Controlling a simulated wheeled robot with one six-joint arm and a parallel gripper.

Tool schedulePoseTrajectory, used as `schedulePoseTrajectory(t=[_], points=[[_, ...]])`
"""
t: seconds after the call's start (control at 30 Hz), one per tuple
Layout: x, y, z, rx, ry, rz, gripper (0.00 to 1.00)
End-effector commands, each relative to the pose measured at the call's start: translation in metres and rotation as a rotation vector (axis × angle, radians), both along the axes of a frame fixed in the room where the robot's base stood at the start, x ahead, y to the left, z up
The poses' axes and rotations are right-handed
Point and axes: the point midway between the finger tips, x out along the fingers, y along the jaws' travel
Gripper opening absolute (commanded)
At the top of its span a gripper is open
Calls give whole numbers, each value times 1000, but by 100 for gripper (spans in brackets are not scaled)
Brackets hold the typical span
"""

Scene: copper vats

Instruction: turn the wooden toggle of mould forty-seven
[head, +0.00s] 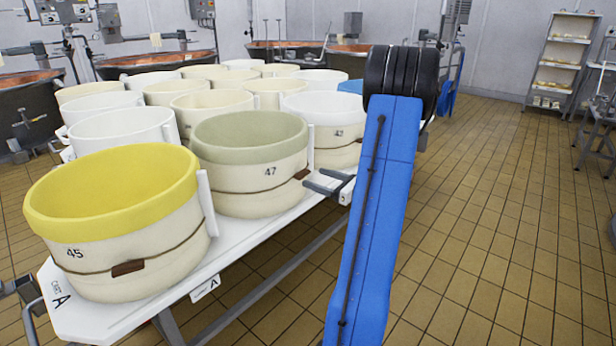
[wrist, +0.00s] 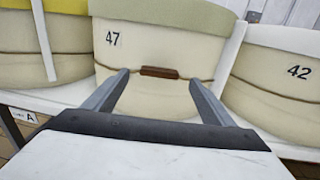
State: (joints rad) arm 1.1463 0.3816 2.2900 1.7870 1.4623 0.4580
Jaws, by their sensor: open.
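Mould forty-seven (head: 248,180) is a cream round mould with a grey-green rim, standing on the white table between the yellow-rimmed mould and mould 42. Its brown wooden toggle (head: 301,174) sits on a dark cord around its side. In the wrist view the toggle (wrist: 159,72) lies level across the front, below and right of the number 47. My gripper (head: 318,181) is open and empty beside this mould. In the wrist view its two fingers (wrist: 157,82) point at the mould, one on each side of the toggle and apart from it.
Mould 45 (head: 122,228) with a yellow rim stands at the near left. Mould 42 (head: 335,128) stands just beyond, close on the right. The white table edge (head: 235,258) runs below the moulds. Tiled floor (head: 480,220) is clear at right.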

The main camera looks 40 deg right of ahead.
Motion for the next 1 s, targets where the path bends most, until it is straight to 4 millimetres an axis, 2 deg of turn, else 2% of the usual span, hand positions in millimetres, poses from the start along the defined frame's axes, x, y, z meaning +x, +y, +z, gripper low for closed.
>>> schedulePoseTrajectory(t=[0.1,0.3,0.5,0.77,0.93,1.0], points=[[18,5,0,0,0,3,77],[40,8,0,-1,0,2,77],[48,9,0,0,0,0,77],[48,9,0,0,0,0,77],[48,9,0,0,0,0,37],[48,9,0,0,0,0,36]])
